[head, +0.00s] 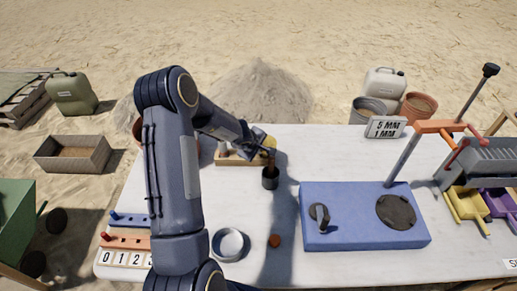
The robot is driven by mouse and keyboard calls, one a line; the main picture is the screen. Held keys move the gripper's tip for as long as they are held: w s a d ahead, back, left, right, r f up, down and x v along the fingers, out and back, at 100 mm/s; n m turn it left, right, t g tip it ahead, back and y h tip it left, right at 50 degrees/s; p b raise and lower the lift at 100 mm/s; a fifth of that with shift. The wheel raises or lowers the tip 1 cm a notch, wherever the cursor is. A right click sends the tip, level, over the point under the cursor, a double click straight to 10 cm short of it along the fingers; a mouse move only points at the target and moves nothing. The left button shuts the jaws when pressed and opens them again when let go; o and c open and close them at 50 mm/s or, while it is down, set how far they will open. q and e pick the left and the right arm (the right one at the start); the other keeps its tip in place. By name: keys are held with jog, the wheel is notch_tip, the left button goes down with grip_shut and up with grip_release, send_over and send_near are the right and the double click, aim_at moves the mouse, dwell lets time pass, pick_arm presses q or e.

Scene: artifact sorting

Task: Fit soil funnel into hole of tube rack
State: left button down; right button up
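The light wooden tube rack (232,161) lies on the white table, partly behind my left arm. My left gripper (270,160) points down just right of the rack's right end. A small dark cup-shaped piece (270,181), perhaps the soil funnel, is directly below the fingertips, right and in front of the rack, apart from its holes. The fingers are small and dark here, so I cannot tell whether they grip it or whether it touches the table. The rack's holes are mostly hidden. My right gripper is out of view.
A blue box (365,234) with a dark round lid stands right of centre. A round metal dish (228,244) and a small brown disc (274,241) lie in front. A numbered strip (124,259) is at left. A sign (385,127) stands at the back. Clear table lies between the rack and sign.

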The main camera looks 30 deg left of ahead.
pick_arm(q)
jog(key=shift+f+b, duration=0.6)
jog(key=shift+f, duration=0.2)
jog(key=c, duration=2.1)
grip_release()
jog(key=o, duration=0.5)
jog(key=p+v, duration=0.2)
jog(key=v, duration=0.6)
jog(key=shift+p, duration=0.35)
